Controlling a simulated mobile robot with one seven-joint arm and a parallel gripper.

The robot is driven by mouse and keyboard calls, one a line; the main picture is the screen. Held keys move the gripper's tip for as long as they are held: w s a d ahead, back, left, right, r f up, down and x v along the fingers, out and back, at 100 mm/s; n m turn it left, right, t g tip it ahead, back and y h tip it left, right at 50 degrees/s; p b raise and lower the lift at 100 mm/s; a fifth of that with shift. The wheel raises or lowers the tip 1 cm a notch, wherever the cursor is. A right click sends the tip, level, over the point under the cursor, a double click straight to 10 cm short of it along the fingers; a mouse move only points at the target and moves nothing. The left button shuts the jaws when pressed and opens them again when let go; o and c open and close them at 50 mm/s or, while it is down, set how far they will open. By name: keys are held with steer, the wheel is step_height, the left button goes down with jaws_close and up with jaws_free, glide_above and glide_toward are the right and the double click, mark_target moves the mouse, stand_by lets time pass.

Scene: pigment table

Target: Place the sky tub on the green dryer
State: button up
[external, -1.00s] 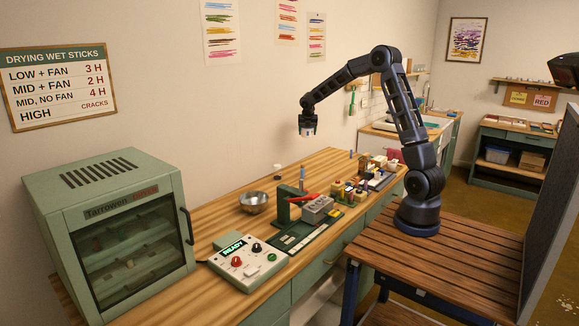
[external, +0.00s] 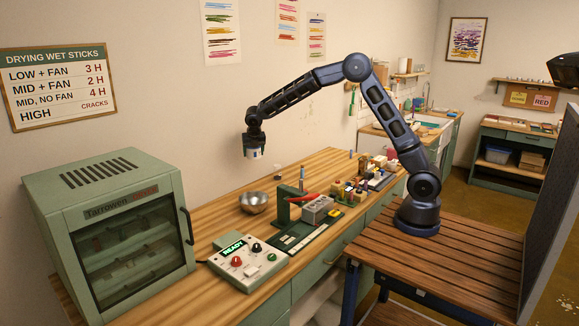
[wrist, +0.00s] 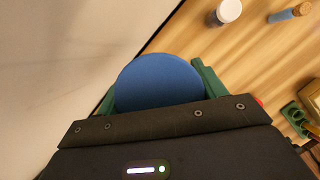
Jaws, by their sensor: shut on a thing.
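My gripper (external: 254,141) is shut on the sky tub (external: 255,154), a small white-sided tub held high above the bench, in front of the wall. In the wrist view the tub's round blue top (wrist: 160,82) sits between my green fingers; its underside is hidden there. The green dryer (external: 110,170) is a boxy cabinet at the left end of the bench, with a slotted top, a closed glass door and a dark handle. My gripper is to its right, apart from it.
A metal bowl (external: 254,202), a control box (external: 248,262) with knobs and a lit display, and a green press (external: 289,203) stand on the wooden bench. Several small tubs and blocks crowd its far end. Bare wood (external: 220,226) lies between dryer and bowl.

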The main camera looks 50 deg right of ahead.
steer(key=s+a+f+n, duration=0.1)
steer(key=s+a, duration=0.3)
steer(key=a, duration=0.6)
steer(key=s+a+n, duration=0.1)
steer(key=s+a, duration=0.4)
steer(key=a, duration=0.6)
steer(key=s+a+f+n, duration=0.1)
steer(key=s+a, duration=0.3)
steer(key=a, duration=0.6)
steer(key=s+a+f+n+t+y, duration=0.1)
steer(key=s+a+f+n+y, duration=0.1)
steer(key=s+a, duration=2.15)
step_height(320, 180, up, 6)
steer(key=r+n+y, duration=0.1)
steer(key=n+y, duration=0.1)
steer(key=n, duration=0.4)
glide_above(177, 310)
steer(key=s, duration=0.1)
steer(key=shift+n, duration=0.3)
steer(key=f, duration=2)
steer(key=shift+s+d+f, duration=0.15)
steer(key=shift+d, duration=0.1)
steer(key=shift+f, duration=0.15)
steer(key=o, duration=1.2)
